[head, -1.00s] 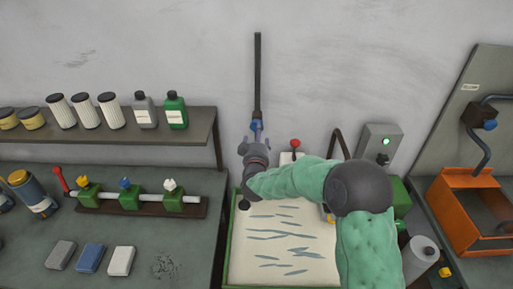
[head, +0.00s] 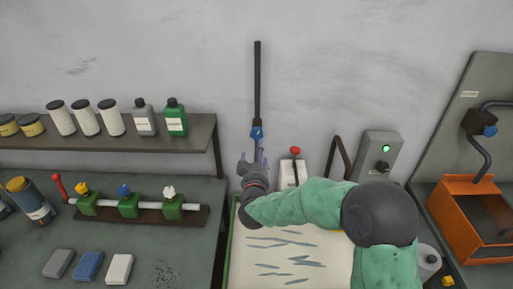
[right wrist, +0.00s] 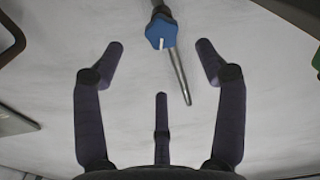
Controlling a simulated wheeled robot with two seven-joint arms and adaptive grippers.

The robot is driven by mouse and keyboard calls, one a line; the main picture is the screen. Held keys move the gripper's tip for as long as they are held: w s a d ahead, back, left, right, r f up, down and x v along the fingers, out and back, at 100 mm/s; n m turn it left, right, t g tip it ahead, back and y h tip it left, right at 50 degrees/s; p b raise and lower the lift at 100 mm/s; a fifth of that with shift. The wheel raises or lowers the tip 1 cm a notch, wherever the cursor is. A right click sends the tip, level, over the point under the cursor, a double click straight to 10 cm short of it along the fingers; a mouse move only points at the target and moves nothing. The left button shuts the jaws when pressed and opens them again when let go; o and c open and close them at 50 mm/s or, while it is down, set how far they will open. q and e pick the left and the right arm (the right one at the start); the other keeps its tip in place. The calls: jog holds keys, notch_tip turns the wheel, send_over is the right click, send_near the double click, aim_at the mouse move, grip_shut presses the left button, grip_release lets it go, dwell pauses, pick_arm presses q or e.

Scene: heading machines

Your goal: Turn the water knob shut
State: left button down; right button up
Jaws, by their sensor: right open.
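A blue knob (head: 257,134) sits at the lower end of a dark vertical pipe (head: 257,80) on the back wall. It also shows in the right wrist view (right wrist: 161,31), at the top middle, with a small white mark on it. My right gripper (head: 252,160) is open and empty just below the knob, its fingers pointing up toward it. In the right wrist view my right gripper (right wrist: 160,50) has its fingers spread wide, with the knob beyond and between the tips, apart from them. My left gripper is not in view.
Another blue knob (head: 489,131) is on a pipe over an orange tray (head: 465,220) at the right. A rack of green valves (head: 128,207) with coloured handles stands on the left bench. A control box (head: 380,155) and a red-topped lever (head: 295,151) stand right of my gripper.

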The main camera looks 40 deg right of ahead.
aim_at(257, 136)
jog(key=w+d+m, duration=0.1)
jog(key=w+d, duration=0.1)
jog(key=w, duration=0.1)
jog(key=w+d+b, duration=0.1)
jog(key=w+d, duration=0.2)
jog(key=w+d+m, duration=0.1)
jog(key=w+d, duration=0.1)
jog(key=shift+w+d+r+m, duration=0.15)
jog(key=shift+w+m, duration=0.15)
jog(key=shift+w, duration=0.1)
